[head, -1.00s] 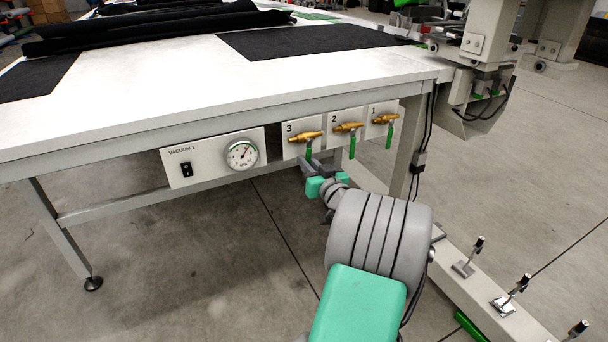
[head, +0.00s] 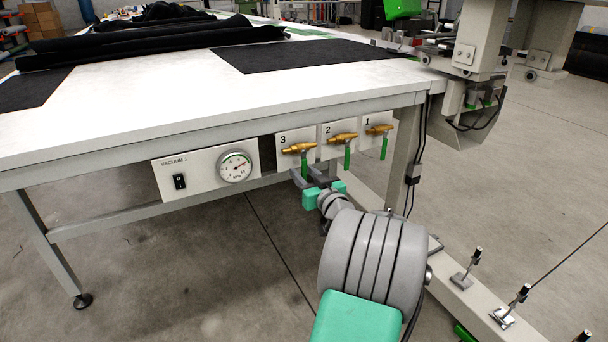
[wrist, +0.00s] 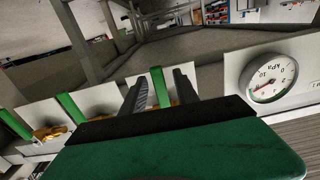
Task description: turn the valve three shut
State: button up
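Valve three has a brass body (head: 298,149) and a green lever (head: 304,168) that hangs straight down on the plate marked 3, under the table edge. My gripper (head: 313,175) is just below and in front of it, with its two grey fingers apart. In the wrist view, which is upside down, the valve three lever (wrist: 160,87) shows between the two open fingers (wrist: 158,90). I cannot tell whether either finger touches it.
Valve two (head: 342,138) and valve one (head: 379,130) sit close on the right, levers also down. The vacuum panel (head: 205,173) with its gauge (head: 235,167) is on the left. The white table top (head: 180,100) overhangs the valves. A grey table leg (head: 403,150) stands at right.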

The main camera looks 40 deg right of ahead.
jog(key=p+v, duration=0.1)
jog(key=v, duration=0.6)
jog(key=shift+s+a, duration=0.2)
jog(key=shift+s, duration=0.2)
